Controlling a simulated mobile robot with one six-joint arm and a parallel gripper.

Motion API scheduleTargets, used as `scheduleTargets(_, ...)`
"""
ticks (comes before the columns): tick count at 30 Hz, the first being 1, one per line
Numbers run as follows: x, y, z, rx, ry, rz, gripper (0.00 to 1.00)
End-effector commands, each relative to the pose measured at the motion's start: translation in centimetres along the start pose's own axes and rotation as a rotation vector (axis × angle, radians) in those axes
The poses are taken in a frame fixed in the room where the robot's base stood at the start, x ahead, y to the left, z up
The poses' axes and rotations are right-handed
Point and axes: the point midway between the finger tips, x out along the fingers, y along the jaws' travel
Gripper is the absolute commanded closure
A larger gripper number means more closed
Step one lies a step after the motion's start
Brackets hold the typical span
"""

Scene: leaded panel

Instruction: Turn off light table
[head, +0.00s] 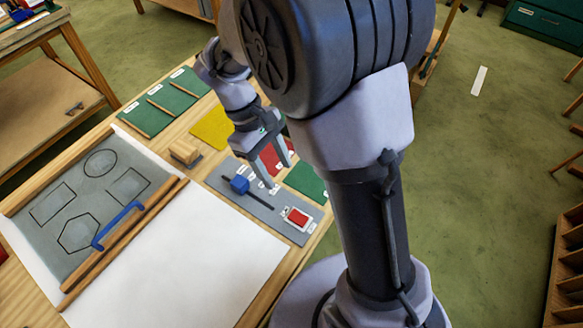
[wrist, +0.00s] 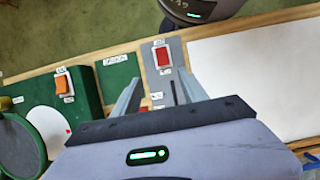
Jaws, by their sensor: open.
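A red rocker switch (head: 297,216) in a white frame sits at the near right end of a grey control strip (head: 262,211) on the bench. In the wrist view the red switch (wrist: 163,57) lies just beyond the fingertips, roughly centred between them. A blue knob (head: 239,184) on a dark slot is on the same strip. My gripper (head: 278,175) is open and empty above the strip, its fingers pointing down; it also shows in the wrist view (wrist: 161,77). A large white panel (head: 180,260) lies beside the strip; I cannot tell whether it is lit.
A grey sheet (head: 90,205) with drawn outlines and a blue handle (head: 118,226) lie at left. A wooden block (head: 185,152), yellow pad (head: 212,127) and green tray (head: 160,105) are further back. The wrist view shows an orange switch (wrist: 62,84) on a green box.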

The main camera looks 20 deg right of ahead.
Motion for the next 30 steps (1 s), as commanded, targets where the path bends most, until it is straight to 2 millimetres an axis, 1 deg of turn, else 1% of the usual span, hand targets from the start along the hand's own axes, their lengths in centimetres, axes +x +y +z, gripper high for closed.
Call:
scheduleTargets(1, 1.8, -0.1, -0.1, 0.002, -0.003, -0.002, 0.49)
scheduleTargets(9, 10.3, -0.1, -0.2, 0.003, -0.002, -0.004, 0.49)
scheduleTargets(12, 12.7, -0.1, -0.2, 0.004, 0.000, -0.003, 0.49)
scheduleTargets(15, 14.3, -0.1, -0.1, 0.005, 0.001, -0.003, 0.49)
scheduleTargets(18, 15.3, -0.1, -0.1, 0.005, 0.001, -0.002, 0.49)
scheduleTargets(21, 15.8, -0.1, 0.0, 0.005, 0.002, -0.002, 0.49)
scheduleTargets(29, 15.8, -0.1, 0.0, 0.006, 0.003, -0.002, 0.49)
scheduleTargets(30, 15.8, -0.1, 0.0, 0.006, 0.003, -0.002, 0.53)
